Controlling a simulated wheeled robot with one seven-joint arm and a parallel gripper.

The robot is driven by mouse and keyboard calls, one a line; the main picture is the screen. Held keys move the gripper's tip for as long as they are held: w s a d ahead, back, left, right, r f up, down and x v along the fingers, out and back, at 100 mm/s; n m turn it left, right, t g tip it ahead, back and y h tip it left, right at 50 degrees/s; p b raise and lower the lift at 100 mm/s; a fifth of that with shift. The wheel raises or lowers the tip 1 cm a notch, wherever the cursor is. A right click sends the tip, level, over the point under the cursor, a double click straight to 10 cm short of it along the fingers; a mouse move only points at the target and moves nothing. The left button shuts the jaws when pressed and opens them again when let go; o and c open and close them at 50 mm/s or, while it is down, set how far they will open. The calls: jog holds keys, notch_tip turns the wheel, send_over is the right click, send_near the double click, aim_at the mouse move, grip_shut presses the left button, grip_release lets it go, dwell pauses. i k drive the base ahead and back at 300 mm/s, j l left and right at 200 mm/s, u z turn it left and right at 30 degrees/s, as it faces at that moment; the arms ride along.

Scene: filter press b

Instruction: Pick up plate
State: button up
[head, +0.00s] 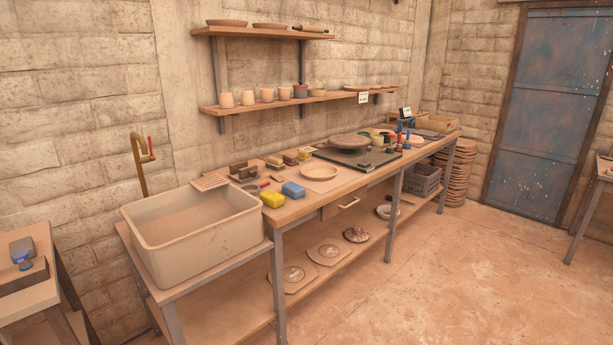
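A shallow, light clay-coloured plate (320,173) lies flat on the wooden workbench (330,190), between the blue sponge and a dark green board. A larger greyish round disc or dish (349,142) rests on that dark green board (372,159) farther right. Two more plate-like dishes, a left one (227,22) and a right one (270,26), lie on the upper wall shelf. My gripper and arm are not in view.
A large beige sink tub (195,225) stands left of the plate. A yellow sponge (272,199), a blue sponge (293,190) and brown blocks (243,171) lie near it. A lower shelf (230,310) carries several round items. The floor in front (460,270) is clear.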

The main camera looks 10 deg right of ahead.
aim_at(312, 171)
jog(key=i+l+u, duration=0.15)
jog(key=u, duration=0.2)
jog(key=i+l+u, duration=0.45)
jog(key=i+l, duration=0.45)
jog(key=l, duration=0.15)
jog(key=i+l+u, duration=0.25)
jog(key=i+l, duration=0.2)
jog(key=l, duration=0.3)
jog(key=i+l, duration=0.25)
jog(key=l, duration=0.2)
jog(key=i+l, duration=0.2)
jog(key=l, duration=0.2)
jog(key=i+l, duration=0.45)
jog(key=l, duration=0.3)
jog(key=i+l+u, duration=0.1)
jog(key=l, duration=0.25)
jog(key=i, duration=0.1)
